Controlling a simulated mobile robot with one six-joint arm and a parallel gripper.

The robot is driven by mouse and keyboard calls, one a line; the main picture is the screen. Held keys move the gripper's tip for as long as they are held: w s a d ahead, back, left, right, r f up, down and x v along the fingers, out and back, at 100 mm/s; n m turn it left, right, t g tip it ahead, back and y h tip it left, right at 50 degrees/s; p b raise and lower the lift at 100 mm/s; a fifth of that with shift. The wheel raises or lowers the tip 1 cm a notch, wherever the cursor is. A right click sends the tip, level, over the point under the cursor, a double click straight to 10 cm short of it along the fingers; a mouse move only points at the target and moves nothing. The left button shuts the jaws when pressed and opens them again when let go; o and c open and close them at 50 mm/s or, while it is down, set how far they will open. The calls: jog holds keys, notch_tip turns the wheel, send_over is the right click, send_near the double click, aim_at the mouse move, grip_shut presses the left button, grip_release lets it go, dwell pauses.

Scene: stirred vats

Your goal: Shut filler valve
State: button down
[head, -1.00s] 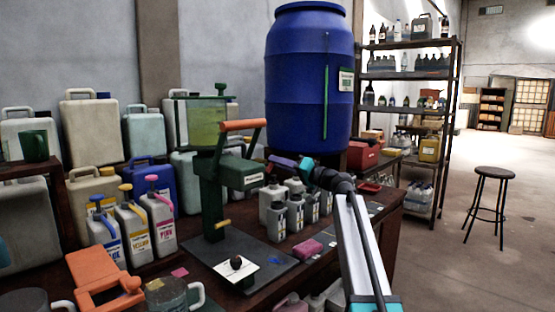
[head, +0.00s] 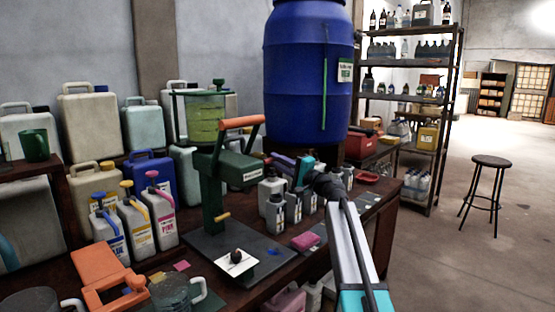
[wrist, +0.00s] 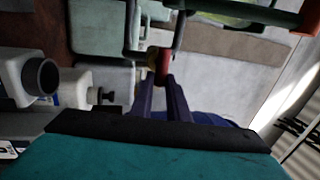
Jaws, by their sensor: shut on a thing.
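The filler is a dark green stand (head: 213,190) on a grey base plate, with a clear tank of green liquid (head: 204,120) on top. An orange-gripped lever (head: 241,122) juts from its upper right. My gripper (head: 277,159) is at the right side of the filler's head, its purple fingers pointing left. In the wrist view, my gripper (wrist: 163,90) is shut on a small red handle (wrist: 165,62), with the green tank above. I cannot tell the valve's exact setting. In the head view the held handle is mostly hidden.
Grey bottles (head: 276,215) stand right of the stand; coloured jugs (head: 134,225) stand left. A blue barrel (head: 308,75) stands behind. Open floor lies right.

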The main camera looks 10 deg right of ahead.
jog(key=shift+f, duration=0.1)
dwell(0.3)
jog(key=c, duration=1.7)
grip_release()
jog(key=shift+s+d, duration=0.1)
jog(key=v, duration=1.3)
jog(key=shift+s+d+f+p, duration=0.1)
jog(key=shift+s+d+p, duration=0.1)
jog(key=shift+p, duration=0.15)
